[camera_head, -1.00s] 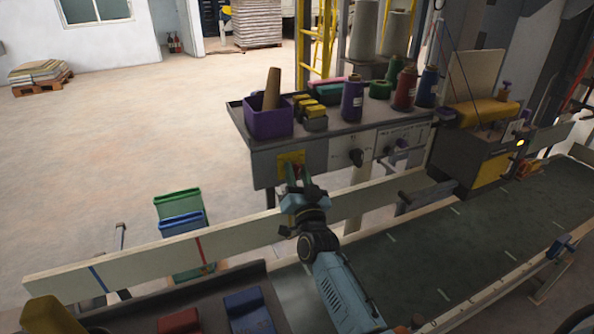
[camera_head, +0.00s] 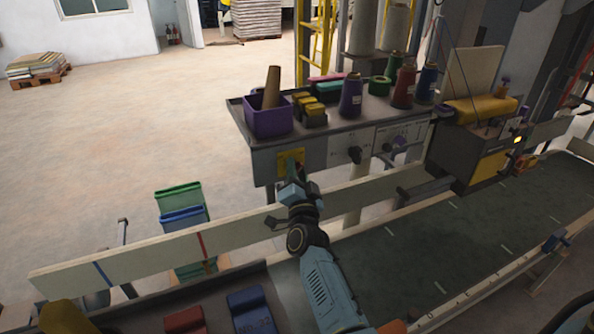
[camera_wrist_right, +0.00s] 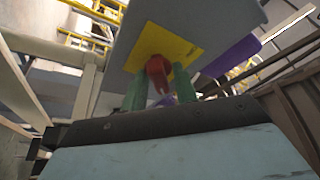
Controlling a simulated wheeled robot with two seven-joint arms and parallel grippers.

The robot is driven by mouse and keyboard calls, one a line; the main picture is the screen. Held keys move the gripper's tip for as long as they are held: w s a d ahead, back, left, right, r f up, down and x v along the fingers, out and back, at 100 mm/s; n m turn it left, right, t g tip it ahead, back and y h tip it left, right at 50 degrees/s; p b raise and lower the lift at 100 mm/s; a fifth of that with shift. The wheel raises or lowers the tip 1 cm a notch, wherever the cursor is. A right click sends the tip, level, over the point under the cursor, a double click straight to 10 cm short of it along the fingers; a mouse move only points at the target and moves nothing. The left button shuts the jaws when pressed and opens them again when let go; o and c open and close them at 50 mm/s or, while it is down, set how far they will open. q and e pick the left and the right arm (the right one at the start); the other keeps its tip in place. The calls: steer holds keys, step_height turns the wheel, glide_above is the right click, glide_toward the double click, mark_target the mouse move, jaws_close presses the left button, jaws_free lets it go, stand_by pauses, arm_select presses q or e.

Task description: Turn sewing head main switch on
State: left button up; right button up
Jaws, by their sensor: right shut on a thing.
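The sewing head main switch is a red knob (camera_wrist_right: 157,72) on a yellow plate (camera_wrist_right: 168,52), seen close in the right wrist view. In the head view the yellow plate (camera_head: 289,159) is at the left end of the grey panel front, under the purple bin. My right gripper (camera_head: 298,174) is at the plate, its green fingers on either side of the red knob and shut on it. The fingers also show in the right wrist view (camera_wrist_right: 159,90). In the head view the gripper mostly hides the knob, and its on or off position cannot be read. My left gripper is not in view.
Above the panel, a shelf holds a purple bin (camera_head: 268,119), yellow blocks (camera_head: 309,110) and thread cones (camera_head: 351,95). A pale rail (camera_head: 150,252) runs below my right gripper, with the dark conveyor (camera_head: 420,250) at right.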

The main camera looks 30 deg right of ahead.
steer(key=o, duration=0.7)
steer(key=shift+c, duration=0.2)
steer(key=shift+s, duration=0.1)
steer(key=b+v, duration=0.1)
steer(key=v, duration=1.2)
steer(key=shift+s+f, duration=0.1)
